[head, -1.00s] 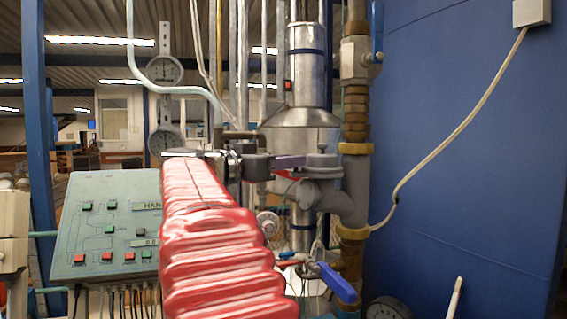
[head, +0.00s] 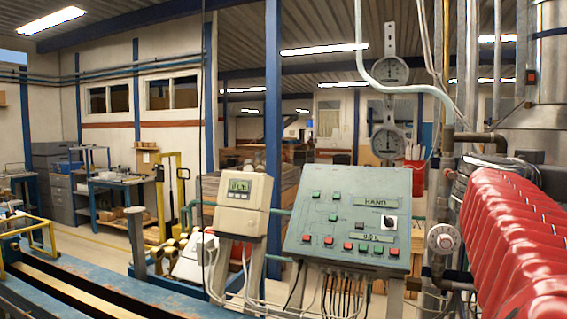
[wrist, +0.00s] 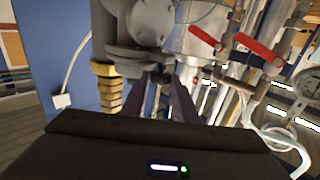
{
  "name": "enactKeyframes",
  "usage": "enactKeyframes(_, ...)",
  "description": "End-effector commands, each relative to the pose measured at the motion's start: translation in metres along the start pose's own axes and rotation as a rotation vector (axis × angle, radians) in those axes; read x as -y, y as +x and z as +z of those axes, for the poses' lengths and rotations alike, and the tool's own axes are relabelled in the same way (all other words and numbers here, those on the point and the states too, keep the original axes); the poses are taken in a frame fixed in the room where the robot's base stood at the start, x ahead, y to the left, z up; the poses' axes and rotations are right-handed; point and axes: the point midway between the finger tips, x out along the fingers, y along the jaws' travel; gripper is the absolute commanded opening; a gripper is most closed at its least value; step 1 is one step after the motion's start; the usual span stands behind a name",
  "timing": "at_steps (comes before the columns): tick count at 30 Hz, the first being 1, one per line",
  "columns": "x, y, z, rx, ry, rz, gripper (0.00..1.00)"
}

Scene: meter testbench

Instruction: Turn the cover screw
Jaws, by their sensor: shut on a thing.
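My gripper (wrist: 160,82) shows in the wrist view, its two purple fingers reaching up to the grey metal housing (wrist: 127,55). It is shut on a small dark part between the fingertips, which I take for the cover screw; the fingers hide most of it. A round grey cover (wrist: 150,20) on the housing is beside the fingertips. In the head view, only my red-sleeved arm shows at the right edge; the gripper and the screw are out of frame there.
In the wrist view, red-handled valves (wrist: 262,48) and pipes stand right of the fingers, and a brass fitting (wrist: 108,88) stands left. In the head view, a green control panel (head: 350,220) and a beige meter box (head: 241,205) stand left of my arm.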

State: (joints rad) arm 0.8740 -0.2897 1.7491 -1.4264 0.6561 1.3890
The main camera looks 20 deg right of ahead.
Motion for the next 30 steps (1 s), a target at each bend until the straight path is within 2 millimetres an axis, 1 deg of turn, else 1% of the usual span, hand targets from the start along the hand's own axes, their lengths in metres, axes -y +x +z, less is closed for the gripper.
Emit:
enactKeyframes(10,0.0,0.0009,0.001,0.002,-0.001,-0.001,0.04)
enactKeyframes(11,0.0001,0.0009,0.001,0.002,-0.001,-0.001,0.28)
enactKeyframes(18,0.0,0.0005,0.0007,0.001,0.0,-0.001,0.45)
enactKeyframes(26,0.0001,0.0002,-0.0001,0.001,0.0,-0.001,0.45)
enactKeyframes(30,0.0,0.0003,-0.0055,-0.001,0.0,0.0,0.45)
